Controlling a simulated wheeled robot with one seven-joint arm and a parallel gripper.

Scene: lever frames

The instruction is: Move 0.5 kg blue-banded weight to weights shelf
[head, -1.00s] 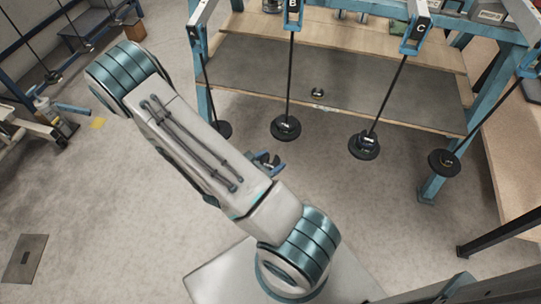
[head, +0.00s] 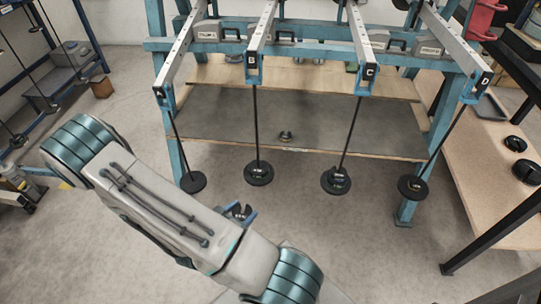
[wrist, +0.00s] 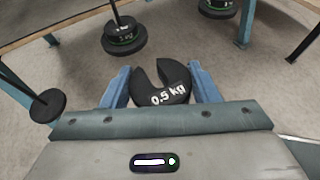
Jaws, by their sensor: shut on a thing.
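My gripper (wrist: 160,84) is shut on a dark slotted weight (wrist: 163,96) marked "0.5 kg". The weight lies between the two blue fingers with its slot facing away from my wrist. No blue band shows on it in the wrist view. In the head view my gripper (head: 240,212) is in front of the lever frame, with the weight small and dark between its fingers. A grey shelf board (head: 230,118) spans the frame beyond, with a label on its front edge and one small dark weight (head: 285,136) on it. I cannot tell if this is the weights shelf.
A wooden bench (head: 475,165) with dark weights stands at right. Floor in front of the frame is clear.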

